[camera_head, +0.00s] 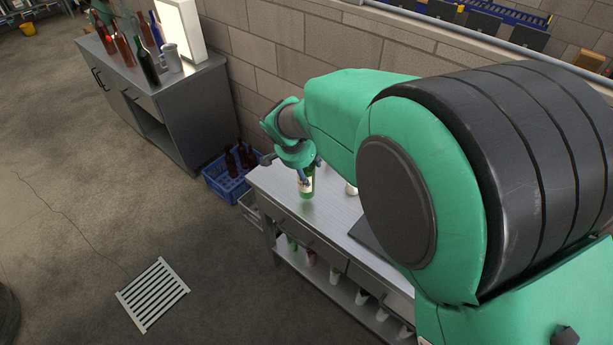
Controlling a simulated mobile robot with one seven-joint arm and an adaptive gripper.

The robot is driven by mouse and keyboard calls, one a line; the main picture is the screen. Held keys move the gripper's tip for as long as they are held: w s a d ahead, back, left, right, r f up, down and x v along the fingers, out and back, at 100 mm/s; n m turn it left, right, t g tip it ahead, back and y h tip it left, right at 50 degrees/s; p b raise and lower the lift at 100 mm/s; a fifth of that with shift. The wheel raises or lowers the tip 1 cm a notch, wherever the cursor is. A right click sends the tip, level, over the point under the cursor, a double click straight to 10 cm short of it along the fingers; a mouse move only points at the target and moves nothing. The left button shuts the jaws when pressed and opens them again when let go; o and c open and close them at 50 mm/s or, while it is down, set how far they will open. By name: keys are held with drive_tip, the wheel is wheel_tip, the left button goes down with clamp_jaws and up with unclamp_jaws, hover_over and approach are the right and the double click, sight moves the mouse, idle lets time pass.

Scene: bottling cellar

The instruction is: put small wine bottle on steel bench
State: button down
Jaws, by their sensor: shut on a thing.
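A small green wine bottle (305,188) with a pale label hangs below my wrist, at the left end of the steel bench (275,185). My gripper (305,172) is shut on the bottle's upper part and holds it about upright. The bottle's base is at or just above the bench top; I cannot tell whether it touches. My green arm comes from the right and hides much of the bench's middle and right part.
A pale object (351,188) stands on the bench, partly behind my arm. A blue crate (228,181) with dark bottles is on the floor beyond the bench's left end. A grey cabinet (190,105) with several bottles stands at the upper left. The bench's lower shelf (318,272) holds several items.

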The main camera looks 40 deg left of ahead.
drive_tip(key=shift+f+b, duration=0.35)
drive_tip(key=shift+f, duration=1.45)
drive_tip(key=c, duration=0.8)
unclamp_jaws()
drive_tip(key=shift+o, duration=0.2)
drive_tip(key=p+v, duration=0.1)
drive_tip(key=v, duration=1.1)
